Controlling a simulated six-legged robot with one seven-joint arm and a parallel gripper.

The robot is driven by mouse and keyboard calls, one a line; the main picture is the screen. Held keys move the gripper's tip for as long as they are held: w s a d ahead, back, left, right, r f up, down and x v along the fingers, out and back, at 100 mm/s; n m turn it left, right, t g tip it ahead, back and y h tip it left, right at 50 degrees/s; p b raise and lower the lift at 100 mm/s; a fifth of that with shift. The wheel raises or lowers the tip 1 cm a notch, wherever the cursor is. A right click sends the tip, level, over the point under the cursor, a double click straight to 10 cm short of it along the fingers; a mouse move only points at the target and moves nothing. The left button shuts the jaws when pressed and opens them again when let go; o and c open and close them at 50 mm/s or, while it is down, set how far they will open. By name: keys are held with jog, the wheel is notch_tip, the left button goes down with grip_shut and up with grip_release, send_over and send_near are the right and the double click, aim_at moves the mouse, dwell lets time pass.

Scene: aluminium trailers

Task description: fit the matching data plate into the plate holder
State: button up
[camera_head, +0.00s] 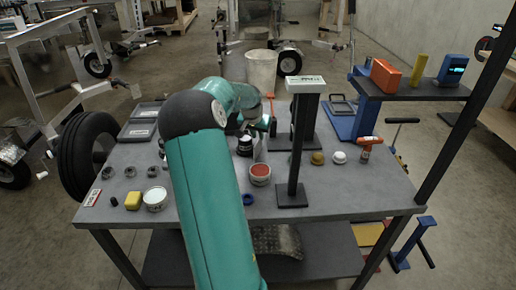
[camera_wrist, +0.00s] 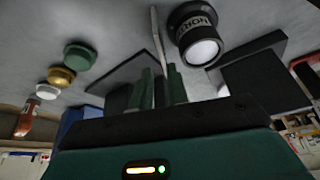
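My gripper (camera_wrist: 163,75) is in the wrist view, with its two dark green fingers close together around a thin, pale plate (camera_wrist: 157,38) seen nearly edge-on. The plate stands out past the fingertips; its markings do not show. In the head view my arm hides most of the gripper, which is over the middle of the table. A black post stand (camera_head: 294,150) with a white, dark-lettered label (camera_head: 305,80) on top stands right of the gripper; I cannot tell whether it is the plate holder. A small red-and-white plate (camera_head: 92,197) lies at the table's front left.
A dark jar (camera_head: 244,146), also in the wrist view (camera_wrist: 198,35), stands close to the gripper. A red-topped tub (camera_head: 260,175), a gold cap (camera_head: 317,158) and a white cap (camera_head: 339,157) are nearby. Grey trays (camera_head: 138,131) lie at left. The front-right tabletop is clear.

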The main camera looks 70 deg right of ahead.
aim_at(259, 153)
jog(key=shift+w+x, duration=0.2)
jog(key=shift+x, duration=3.55)
jog(key=shift+a+f, duration=0.1)
jog(key=shift+f, duration=0.15)
grip_shut()
